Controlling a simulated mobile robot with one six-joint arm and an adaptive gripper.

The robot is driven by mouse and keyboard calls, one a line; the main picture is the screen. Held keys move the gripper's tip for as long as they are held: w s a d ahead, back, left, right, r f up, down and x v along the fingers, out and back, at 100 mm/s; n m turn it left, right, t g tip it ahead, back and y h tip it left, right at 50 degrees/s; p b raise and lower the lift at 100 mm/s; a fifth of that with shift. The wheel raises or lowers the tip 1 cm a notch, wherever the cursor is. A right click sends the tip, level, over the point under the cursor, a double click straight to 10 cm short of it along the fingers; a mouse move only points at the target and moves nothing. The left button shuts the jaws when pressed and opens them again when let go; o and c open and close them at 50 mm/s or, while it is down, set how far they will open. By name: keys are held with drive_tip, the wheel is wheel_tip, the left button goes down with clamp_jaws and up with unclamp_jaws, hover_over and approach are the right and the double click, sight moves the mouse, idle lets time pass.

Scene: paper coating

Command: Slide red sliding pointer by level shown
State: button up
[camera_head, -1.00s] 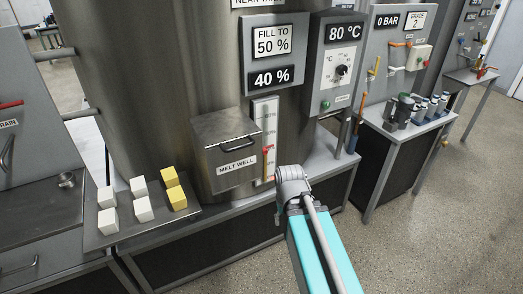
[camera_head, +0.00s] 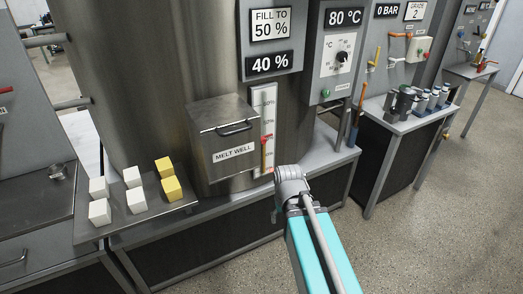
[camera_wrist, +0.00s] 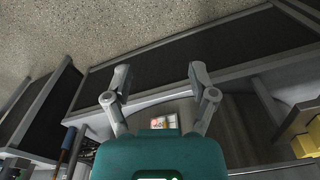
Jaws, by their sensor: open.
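A white vertical level scale (camera_head: 269,102) with percent marks is on the steel tank, right of the MELT WELL box. My gripper (camera_wrist: 159,78) is open and empty in the wrist view, fingers apart. In the head view, my arm hides its fingers, just below and right of the scale. A small white patch with red (camera_wrist: 161,122) shows beyond the gripper; I cannot tell what it is.
The MELT WELL box (camera_head: 222,138) juts out beside the scale. White cubes (camera_head: 134,200) and yellow cubes (camera_head: 172,188) lie on a tray at left. An 80 °C panel (camera_head: 343,50) is at right. The tank bench edge runs below; open floor (camera_head: 440,220) lies right.

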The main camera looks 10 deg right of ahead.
drive_tip(key=w+a+f+m+t+y+b, duration=0.1)
drive_tip(key=w+f+m+y+b, duration=0.15)
drive_tip(key=f+b, duration=0.35)
drive_tip(key=w+a+f+m+t+y+b, duration=0.1)
drive_tip(key=w+a+f+t+b, duration=0.1)
drive_tip(key=w+f+b, duration=0.3)
drive_tip(key=w+a+r+m+t+y, duration=0.2)
drive_tip(key=w+r+m+t+y, duration=0.15)
drive_tip(key=w+r+m, duration=0.35)
drive_tip(key=w+d+r+m+t+h, duration=0.1)
drive_tip(key=w+d+r+m+t, duration=0.7)
drive_tip(key=m, duration=1.1)
drive_tip(key=shift+d+r+t, duration=0.4)
drive_tip(key=shift+r+t, duration=0.35)
drive_tip(key=shift+t, duration=0.3)
